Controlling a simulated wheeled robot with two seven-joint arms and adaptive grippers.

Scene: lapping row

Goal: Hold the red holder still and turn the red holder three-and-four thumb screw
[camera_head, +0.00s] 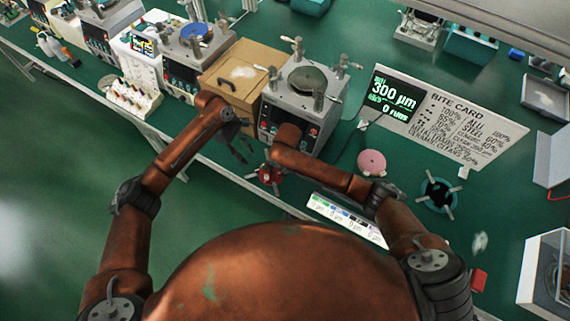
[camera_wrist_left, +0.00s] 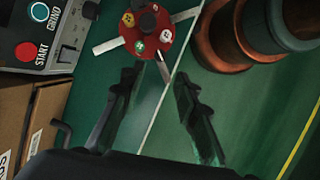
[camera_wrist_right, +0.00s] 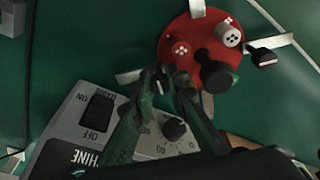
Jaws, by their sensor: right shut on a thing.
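The red holder (camera_head: 266,176) sits on the green bench near its front edge, partly hidden by my right arm. In the left wrist view the round red holder (camera_wrist_left: 152,40) shows coloured dotted knobs and flat silver arms. In the right wrist view the holder (camera_wrist_right: 190,62) also shows black knobs; I cannot tell which is the three-and-four thumb screw. My left gripper (camera_wrist_left: 157,78) is open and empty, its fingertips close to one silver arm.
A pink disc (camera_head: 371,162), a teal ring holder (camera_head: 437,195) and a white colour strip (camera_head: 345,218) lie to the right. The bench's front edge is close.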

